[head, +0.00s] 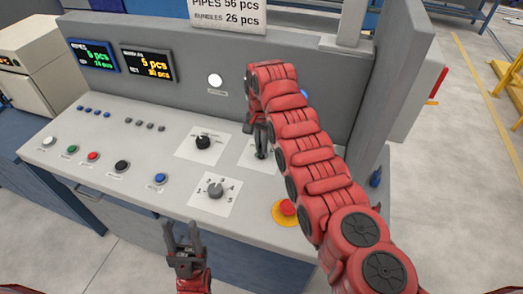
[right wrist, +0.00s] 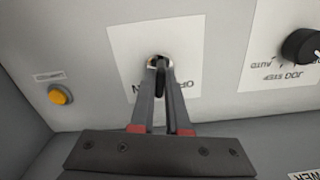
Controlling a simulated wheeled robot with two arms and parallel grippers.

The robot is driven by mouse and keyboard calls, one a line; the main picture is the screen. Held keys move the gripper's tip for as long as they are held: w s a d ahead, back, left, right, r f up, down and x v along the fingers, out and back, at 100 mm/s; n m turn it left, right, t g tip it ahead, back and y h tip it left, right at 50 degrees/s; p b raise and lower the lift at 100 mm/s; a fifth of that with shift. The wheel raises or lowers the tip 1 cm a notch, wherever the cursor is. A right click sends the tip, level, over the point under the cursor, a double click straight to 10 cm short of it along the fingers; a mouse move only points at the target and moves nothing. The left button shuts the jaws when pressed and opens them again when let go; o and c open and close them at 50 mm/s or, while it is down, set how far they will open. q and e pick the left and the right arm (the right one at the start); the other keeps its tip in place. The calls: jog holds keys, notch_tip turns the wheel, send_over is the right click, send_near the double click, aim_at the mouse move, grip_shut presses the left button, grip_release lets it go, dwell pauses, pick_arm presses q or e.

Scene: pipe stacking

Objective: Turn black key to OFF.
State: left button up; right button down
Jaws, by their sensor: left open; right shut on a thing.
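The black key (head: 261,154) stands in its lock on a white plate on the sloped console, mostly hidden by my right arm in the head view. In the right wrist view the key (right wrist: 160,62) sits between the fingertips of my right gripper (right wrist: 161,72), which is shut on it. The plate (right wrist: 120,50) shows upside-down lettering, partly covered by the fingers; the key's exact angle cannot be told. My right gripper (head: 260,142) comes down on the key from above. My left gripper (head: 182,238) is open and empty in front of the console's front edge.
A black selector knob (head: 203,142) and a grey numbered dial (head: 216,189) are left of the key. A red emergency button (head: 288,207) is close to my right arm. A yellow button (right wrist: 60,95) shows in the right wrist view. The console's upright back panel (head: 190,75) stands behind.

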jog(key=n+b, duration=0.1)
jog(key=n, duration=0.1)
jog(key=n+b, duration=0.1)
jog(key=shift+f+n+b, duration=0.2)
jog(key=shift+n+b, duration=0.2)
jog(key=n+b, duration=0.1)
jog(key=n, duration=0.1)
jog(key=shift+r+n, duration=0.15)
jog(key=shift+n, duration=2.55)
jog(key=c, duration=0.9)
grip_release()
jog(key=shift+r, duration=0.15)
